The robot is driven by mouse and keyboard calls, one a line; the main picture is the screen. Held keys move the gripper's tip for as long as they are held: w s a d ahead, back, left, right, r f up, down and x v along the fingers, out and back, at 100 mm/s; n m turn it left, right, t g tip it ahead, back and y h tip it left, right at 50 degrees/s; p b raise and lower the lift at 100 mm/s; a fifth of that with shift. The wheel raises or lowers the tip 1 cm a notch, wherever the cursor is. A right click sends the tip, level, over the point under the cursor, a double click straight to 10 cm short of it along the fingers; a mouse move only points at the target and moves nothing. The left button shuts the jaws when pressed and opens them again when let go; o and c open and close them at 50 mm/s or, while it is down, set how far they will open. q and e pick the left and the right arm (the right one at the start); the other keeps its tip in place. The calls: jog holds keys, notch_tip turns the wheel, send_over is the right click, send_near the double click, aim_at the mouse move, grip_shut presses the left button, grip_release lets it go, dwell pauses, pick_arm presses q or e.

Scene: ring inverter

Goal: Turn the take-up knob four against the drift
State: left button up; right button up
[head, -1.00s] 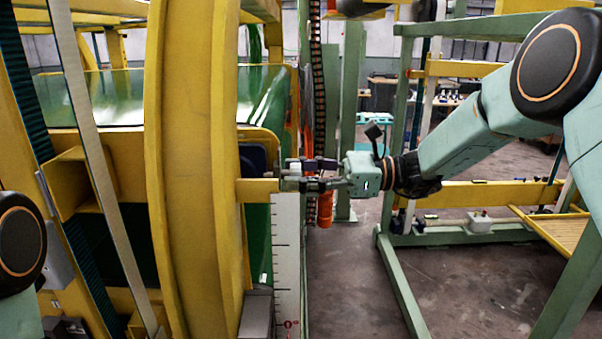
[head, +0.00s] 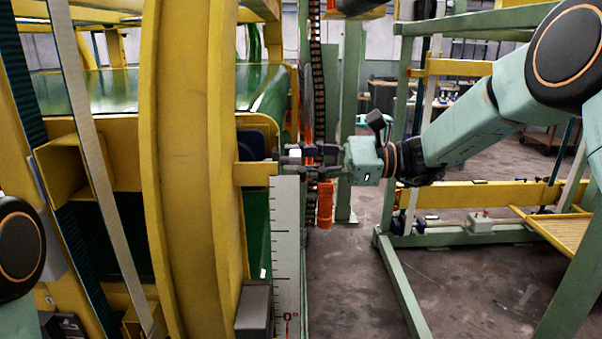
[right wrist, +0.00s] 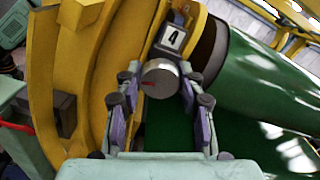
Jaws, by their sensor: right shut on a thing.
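The take-up knob (right wrist: 160,78) is a round silver-grey knob with a red mark at its left edge. It sits just below a plate with the number 4 (right wrist: 172,38) in the right wrist view. My right gripper (right wrist: 158,92) has one finger on each side of the knob and is shut on it. In the head view the right gripper (head: 288,161) reaches in from the right to the end of a yellow bracket beside the big ring (head: 190,170). Its fingers partly hide the knob there. My left gripper is out of view.
A white graduated scale (head: 286,240) stands below the bracket. An orange cylinder (head: 325,204) hangs just below the right gripper. A green frame (head: 400,285) stands on the floor to the right. A green drum (right wrist: 265,80) lies right of the knob.

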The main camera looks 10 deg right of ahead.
jog(key=n+b, duration=0.3)
jog(key=b, duration=0.1)
jog(key=n+b, duration=0.3)
jog(key=b, duration=0.1)
jog(key=n+b, duration=0.4)
jog(key=b, duration=0.1)
jog(key=shift+f, duration=0.4)
jog(key=n+b, duration=1)
jog(key=b, duration=0.1)
jog(key=shift+b, duration=0.4)
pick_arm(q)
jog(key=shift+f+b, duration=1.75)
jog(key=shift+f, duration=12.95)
pick_arm(e)
jog(key=shift+r+n, duration=0.1)
jog(key=shift+n, duration=2.1)
jog(key=shift+r, duration=0.1)
jog(key=o, duration=1.2)
jog(key=shift+a, duration=0.1)
jog(key=shift+r, duration=0.1)
jog(key=shift+s+d, duration=0.25)
jog(key=shift+d, duration=1.1)
jog(key=shift+s+d, duration=0.3)
jog(key=shift+d, duration=1)
jog(key=shift+s+d, duration=0.25)
jog(key=shift+d, duration=1.1)
